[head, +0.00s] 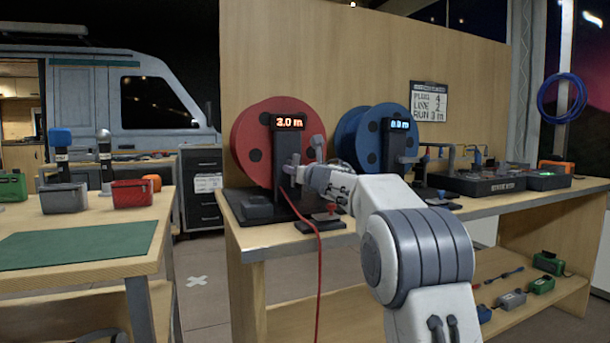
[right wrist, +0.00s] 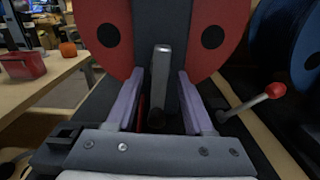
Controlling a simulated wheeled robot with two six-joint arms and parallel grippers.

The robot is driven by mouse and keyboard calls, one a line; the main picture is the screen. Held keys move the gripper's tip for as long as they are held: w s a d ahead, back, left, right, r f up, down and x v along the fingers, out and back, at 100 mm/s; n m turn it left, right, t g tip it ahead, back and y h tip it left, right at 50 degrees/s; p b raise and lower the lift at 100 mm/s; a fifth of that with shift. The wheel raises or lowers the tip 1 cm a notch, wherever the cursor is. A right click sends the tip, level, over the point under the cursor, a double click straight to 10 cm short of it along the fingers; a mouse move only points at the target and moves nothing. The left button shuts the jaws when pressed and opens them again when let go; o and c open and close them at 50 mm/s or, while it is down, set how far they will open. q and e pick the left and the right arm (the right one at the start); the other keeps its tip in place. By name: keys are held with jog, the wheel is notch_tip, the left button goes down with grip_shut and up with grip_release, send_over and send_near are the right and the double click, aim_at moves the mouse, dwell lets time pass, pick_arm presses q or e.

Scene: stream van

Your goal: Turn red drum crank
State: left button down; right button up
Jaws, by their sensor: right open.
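The red drum (head: 262,130) stands on a dark base on the workbench, with a lit display (head: 289,122) on its black post that reads about 2.0 m. My right gripper (head: 292,172) is at the front of this drum. In the right wrist view its two fingers (right wrist: 161,103) are apart, and a grey rounded crank handle (right wrist: 161,75) stands between them. A gap shows on either side of the handle. The red drum (right wrist: 105,35) fills the top behind it. My left gripper is not in view.
A red-knobbed lever (right wrist: 268,92) is just right of my fingers. A blue drum (head: 364,140) stands to the right. A red cable (head: 319,270) hangs over the bench edge. A table with a green mat (head: 80,245) and bins is at left, with open floor between.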

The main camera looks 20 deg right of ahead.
jog(key=s+b, duration=0.2)
jog(key=s, duration=0.7)
jog(key=shift+d, duration=0.25)
